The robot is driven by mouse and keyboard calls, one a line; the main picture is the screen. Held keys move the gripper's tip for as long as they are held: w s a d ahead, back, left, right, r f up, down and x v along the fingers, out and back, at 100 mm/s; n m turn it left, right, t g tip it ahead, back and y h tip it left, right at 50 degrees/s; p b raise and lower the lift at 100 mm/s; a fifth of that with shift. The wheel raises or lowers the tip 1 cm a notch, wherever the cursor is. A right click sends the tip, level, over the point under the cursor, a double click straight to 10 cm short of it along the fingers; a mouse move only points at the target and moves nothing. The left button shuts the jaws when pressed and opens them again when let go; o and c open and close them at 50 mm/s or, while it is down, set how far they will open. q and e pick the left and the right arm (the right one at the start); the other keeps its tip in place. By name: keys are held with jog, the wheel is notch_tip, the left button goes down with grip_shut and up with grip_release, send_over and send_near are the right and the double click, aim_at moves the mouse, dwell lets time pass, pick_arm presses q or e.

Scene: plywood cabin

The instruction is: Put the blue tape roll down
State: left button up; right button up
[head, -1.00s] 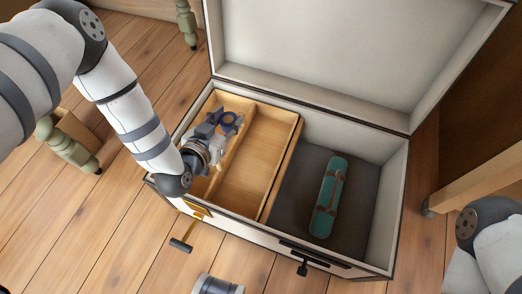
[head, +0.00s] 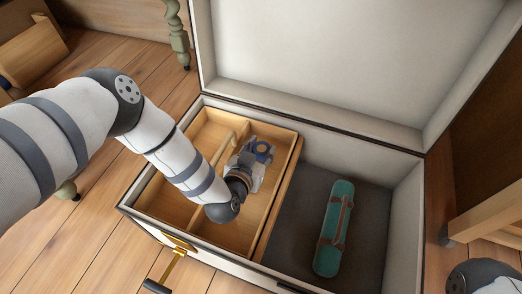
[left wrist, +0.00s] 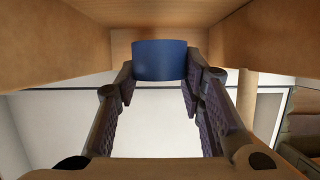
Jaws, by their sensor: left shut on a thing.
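The blue tape roll (head: 264,148) is between the fingertips of my left gripper (head: 257,152), which is shut on it. In the head view both are at the right compartment of the wooden tray (head: 284,168), right of its divider, toward the far end. In the left wrist view the roll (left wrist: 160,60) shows as a dark blue band between the two fingers, with wooden walls on both sides and wood behind it. I cannot tell whether the roll touches the tray floor. My forearm hides part of the tray. My right gripper is not in view.
The tray sits in the left part of an open white chest (head: 390,158), its lid (head: 320,60) raised behind. A teal rolled bundle with brown straps (head: 334,228) lies on the dark chest floor at right. A green turned leg (head: 177,35) stands behind left.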

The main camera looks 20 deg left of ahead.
pick_arm(q)
jog(key=shift+f, duration=0.45)
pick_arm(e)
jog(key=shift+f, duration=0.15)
pick_arm(q)
jog(key=shift+f+b, duration=0.1)
jog(key=shift+b, duration=0.2)
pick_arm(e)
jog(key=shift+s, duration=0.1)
pick_arm(q)
jog(key=o, duration=1.1)
jog(key=shift+r, duration=0.4)
jog(key=p+v, duration=0.5)
jog(key=v, duration=0.7)
jog(key=shift+s+r+p, duration=0.1)
jog(key=shift+r+p, duration=0.1)
jog(key=shift+p, duration=0.15)
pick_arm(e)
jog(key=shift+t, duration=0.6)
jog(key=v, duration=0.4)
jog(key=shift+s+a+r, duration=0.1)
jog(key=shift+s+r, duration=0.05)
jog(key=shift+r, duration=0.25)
